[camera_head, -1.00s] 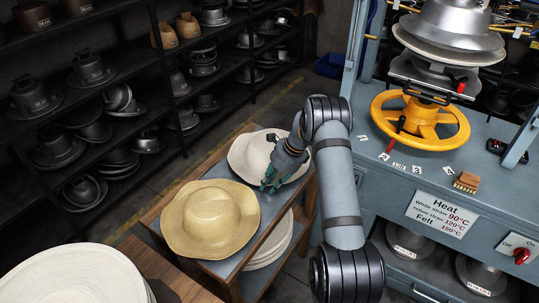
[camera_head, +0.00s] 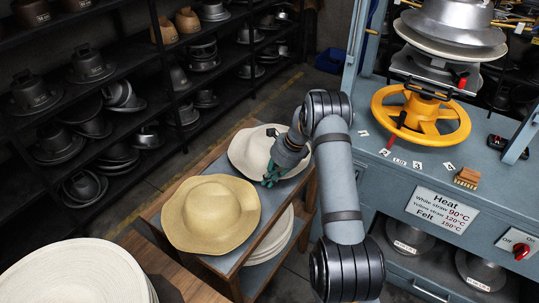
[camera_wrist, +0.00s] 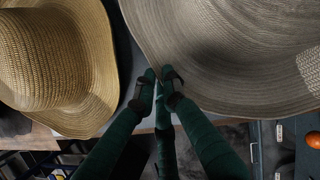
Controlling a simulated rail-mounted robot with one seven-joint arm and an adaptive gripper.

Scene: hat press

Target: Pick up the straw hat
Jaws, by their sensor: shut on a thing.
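A white straw hat (camera_head: 249,150) lies at the back of a small wooden cart, partly hidden by my arm. In the wrist view it is the large greyish woven brim (camera_wrist: 220,60) at the upper right. My gripper (camera_head: 270,181) is at the hat's near brim, and its green fingers (camera_wrist: 160,75) are shut on the brim edge in the wrist view. A yellow straw hat (camera_head: 210,214) rests in front on the cart, apart from the fingers; it shows at the left of the wrist view (camera_wrist: 45,55).
The cart's grey top (camera_head: 243,262) has more white hats (camera_head: 270,245) on a lower shelf. A stack of white hats (camera_head: 70,275) is at the lower left. The blue press (camera_head: 385,205) with its yellow wheel (camera_head: 421,113) stands right. Dark shelves of metal moulds (camera_head: 90,65) line the left.

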